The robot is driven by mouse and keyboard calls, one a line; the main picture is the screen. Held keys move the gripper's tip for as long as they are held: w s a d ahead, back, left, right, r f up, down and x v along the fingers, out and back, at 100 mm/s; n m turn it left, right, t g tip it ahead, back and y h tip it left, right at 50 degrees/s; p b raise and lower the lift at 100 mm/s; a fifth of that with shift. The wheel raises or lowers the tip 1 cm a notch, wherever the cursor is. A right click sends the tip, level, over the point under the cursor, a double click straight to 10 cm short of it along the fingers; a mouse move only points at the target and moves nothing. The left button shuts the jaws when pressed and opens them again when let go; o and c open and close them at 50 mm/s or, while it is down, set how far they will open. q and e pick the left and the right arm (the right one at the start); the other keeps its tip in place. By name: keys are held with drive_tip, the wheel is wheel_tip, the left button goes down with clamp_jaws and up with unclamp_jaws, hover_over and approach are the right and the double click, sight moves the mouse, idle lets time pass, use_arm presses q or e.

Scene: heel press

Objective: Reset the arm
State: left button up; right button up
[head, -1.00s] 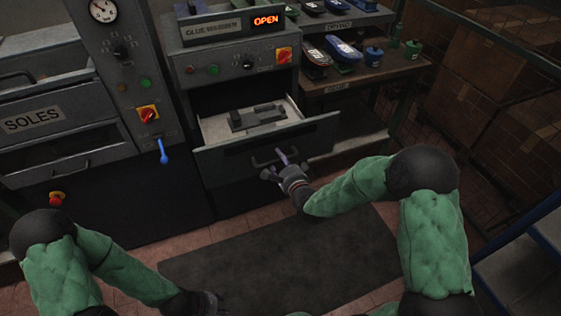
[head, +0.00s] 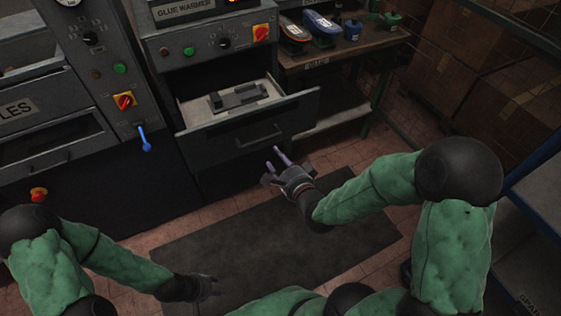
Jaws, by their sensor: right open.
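My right gripper (head: 277,167) is open and empty, in front of and a little below the handle (head: 258,137) of the open drawer (head: 235,144). It is apart from the handle. My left gripper (head: 212,287) hangs low over the dark floor mat, far from any object; its fingers are too small and dark to read. My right arm is bent with the elbow at the right, and my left arm reaches in from the lower left.
The glue warmer (head: 200,40) has its drawer pulled out with a grey fixture (head: 238,97) inside. A blue lever (head: 144,139) hangs from the machine at left. Shoes stand on a shelf (head: 345,60). A blue-edged rack (head: 535,215) is at right. The floor mat (head: 270,235) is clear.

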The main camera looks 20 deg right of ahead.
drive_tip(key=shift+s, duration=0.45)
idle(0.3)
drive_tip(key=s+a+f+n+g+y, duration=0.1)
drive_tip(key=s+a+f+n+g, duration=0.2)
drive_tip(key=f, duration=0.6)
drive_tip(key=s+a+f+n+g+y, duration=0.1)
drive_tip(key=a+f+n+g, duration=0.3)
drive_tip(key=f, duration=0.5)
drive_tip(key=s+a+f+n+g+y+p, duration=0.1)
drive_tip(key=s+a+f+n+g, duration=0.4)
drive_tip(key=s+f+n+g, duration=0.3)
drive_tip(key=s+f, duration=0.3)
drive_tip(key=s, duration=0.2)
drive_tip(key=shift+a+f, duration=0.2)
drive_tip(key=shift+f, duration=0.1)
